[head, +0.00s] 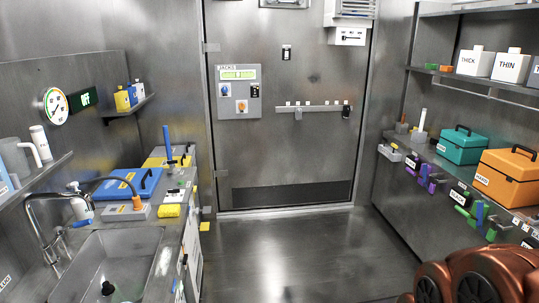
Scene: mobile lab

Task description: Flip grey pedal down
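I cannot pick out a grey pedal with certainty in the head view. Small grey fittings show along the left counter (190,228), among them a low grey box (126,212) with an orange knob beside the sink (113,262). The lower counter front is seen at a steep angle and is mostly hidden. My gripper is not in view; copper-coloured rounded parts at the lower right look like my arm.
The steel floor (290,245) is clear up to the closed door (285,150) with its panel (239,92). The right shelf holds a teal toolbox (460,146) and an orange toolbox (505,178), with coloured handles (430,178) jutting out below. A curved tap (40,222) stands over the sink.

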